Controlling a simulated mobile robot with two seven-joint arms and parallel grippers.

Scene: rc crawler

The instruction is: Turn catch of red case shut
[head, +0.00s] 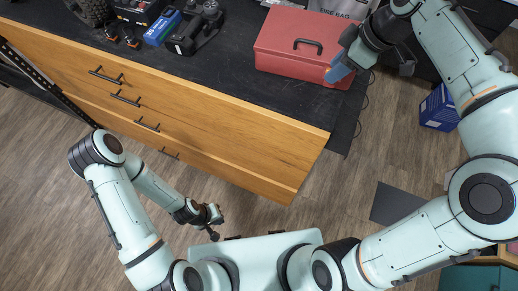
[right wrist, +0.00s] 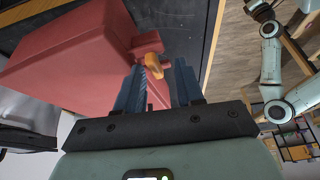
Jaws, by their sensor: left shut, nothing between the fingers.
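The red case (head: 300,42) stands on the dark bench top with its lid down and its black handle (head: 308,46) on top. In the right wrist view, the case (right wrist: 70,65) fills the left, and an orange catch (right wrist: 153,66) sits on a red bracket at its side. My right gripper (right wrist: 163,75) is open with blue fingers. Its left fingertip is close to the catch; contact cannot be told. In the head view, the right gripper (head: 340,72) is at the case's right front corner and hides the catch. My left gripper (head: 213,224) is shut and empty, low over the floor.
The bench top (head: 225,62) is clear left of the case. A controller (head: 196,27), a blue box (head: 162,27) and a wheel (head: 90,10) lie at its left. A grey bag (head: 340,7) lies behind the case. A blue box (head: 438,108) stands on the right.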

